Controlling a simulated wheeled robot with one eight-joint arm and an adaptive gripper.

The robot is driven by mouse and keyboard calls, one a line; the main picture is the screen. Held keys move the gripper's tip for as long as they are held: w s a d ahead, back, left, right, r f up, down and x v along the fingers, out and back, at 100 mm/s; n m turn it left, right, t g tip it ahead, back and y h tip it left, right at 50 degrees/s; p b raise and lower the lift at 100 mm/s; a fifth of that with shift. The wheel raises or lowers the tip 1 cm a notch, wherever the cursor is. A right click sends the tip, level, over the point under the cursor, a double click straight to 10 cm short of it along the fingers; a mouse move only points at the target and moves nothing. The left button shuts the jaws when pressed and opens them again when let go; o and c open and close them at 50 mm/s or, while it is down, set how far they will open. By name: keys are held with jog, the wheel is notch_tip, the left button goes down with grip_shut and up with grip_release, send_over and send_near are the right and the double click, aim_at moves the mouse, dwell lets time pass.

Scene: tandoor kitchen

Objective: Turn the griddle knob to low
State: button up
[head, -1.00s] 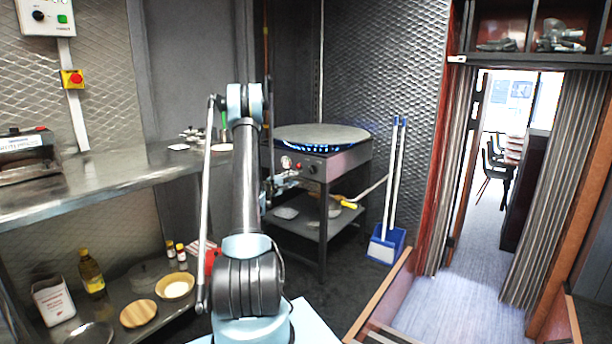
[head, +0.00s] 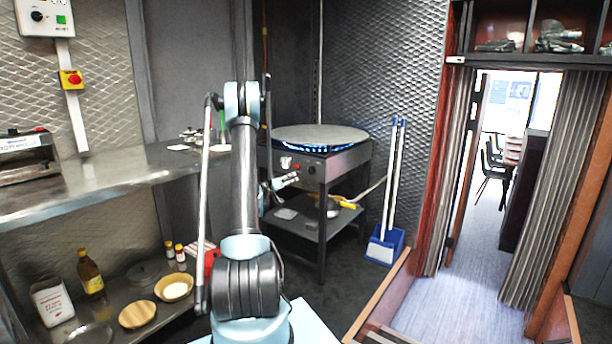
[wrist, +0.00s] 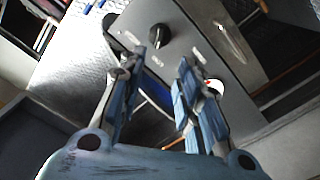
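The round griddle (head: 322,135) sits on a dark metal stand in the head view, with blue flames (head: 318,149) along its underside. Its front panel (wrist: 190,20) fills the upper part of the wrist view. A black round knob (wrist: 159,36) with a pale mark is on that panel; small pale labels lie around it. A dark knob also shows on the panel in the head view (head: 312,169). My gripper (wrist: 160,62) is open and empty, its blue fingers apart, with the knob just beyond the gap. My gripper (head: 285,182) is small and partly hidden in the head view.
A steel counter (head: 110,172) runs along the left, over a shelf with bottles and bowls. A blue dustpan (head: 386,246) with upright handles stands right of the griddle stand. The stand's lower shelf (head: 300,226) holds a few items.

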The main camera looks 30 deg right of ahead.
aim_at(311, 170)
jog(key=x, duration=1.4)
jog(key=shift+w+d, duration=0.15)
jog(key=shift+d, duration=0.2)
grip_shut()
